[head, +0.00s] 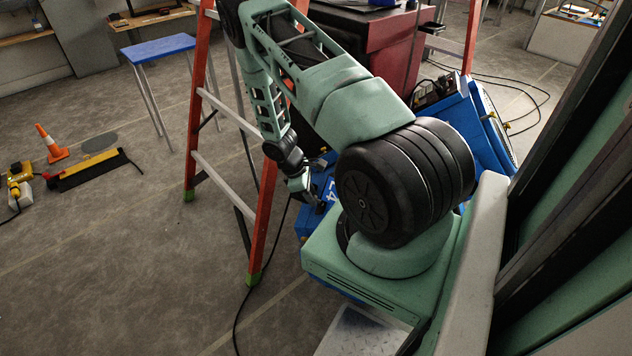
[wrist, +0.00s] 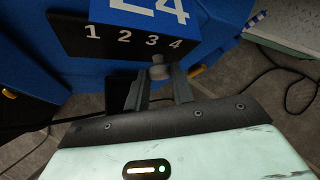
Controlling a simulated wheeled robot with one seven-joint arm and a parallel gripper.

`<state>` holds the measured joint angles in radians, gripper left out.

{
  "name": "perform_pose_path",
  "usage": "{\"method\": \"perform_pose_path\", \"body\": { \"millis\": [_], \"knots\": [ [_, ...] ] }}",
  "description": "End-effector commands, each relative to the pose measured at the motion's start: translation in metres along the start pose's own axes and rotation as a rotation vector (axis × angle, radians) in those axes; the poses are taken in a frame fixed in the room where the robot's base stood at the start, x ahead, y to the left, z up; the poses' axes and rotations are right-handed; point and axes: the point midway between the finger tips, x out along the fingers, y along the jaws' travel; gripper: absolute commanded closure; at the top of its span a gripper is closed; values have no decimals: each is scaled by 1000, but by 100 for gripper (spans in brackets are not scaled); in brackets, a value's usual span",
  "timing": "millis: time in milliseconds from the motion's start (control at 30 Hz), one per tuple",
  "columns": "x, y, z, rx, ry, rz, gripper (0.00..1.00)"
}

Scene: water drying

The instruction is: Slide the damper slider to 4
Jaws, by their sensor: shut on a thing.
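The damper slider's grey knob (wrist: 157,70) stands at the lower edge of a black plate (wrist: 70,42) marked 1, 2, 3 and 4 in the wrist view. The knob is below the 3, a little toward the 4. My gripper (wrist: 158,80) is shut on the knob, one finger on each side. The plate is on a blue machine (wrist: 222,18) with large white characters. In the head view my gripper (head: 303,187) is at the blue machine (head: 320,212), which my arm partly hides.
An orange ladder (head: 270,207) stands just left of my gripper. Black cables (wrist: 275,62) run across the floor near the machine. A red cabinet (head: 385,45) is behind my arm.

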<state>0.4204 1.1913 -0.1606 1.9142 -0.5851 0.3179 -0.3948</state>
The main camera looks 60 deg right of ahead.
Motion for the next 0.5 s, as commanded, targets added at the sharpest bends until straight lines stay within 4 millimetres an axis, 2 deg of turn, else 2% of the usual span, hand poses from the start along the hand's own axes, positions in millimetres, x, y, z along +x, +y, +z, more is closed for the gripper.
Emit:
{"method": "perform_pose_path", "body": {
  "millis": [100,400,433,500],
  "knots": [
    [4,-11,-6,-1,1,1,100],
    [5,-14,-7,0,3,-2,100],
    [5,-14,-7,0,3,-2,70],
    [5,-14,-7,-1,3,-2,54]
  ]
}}
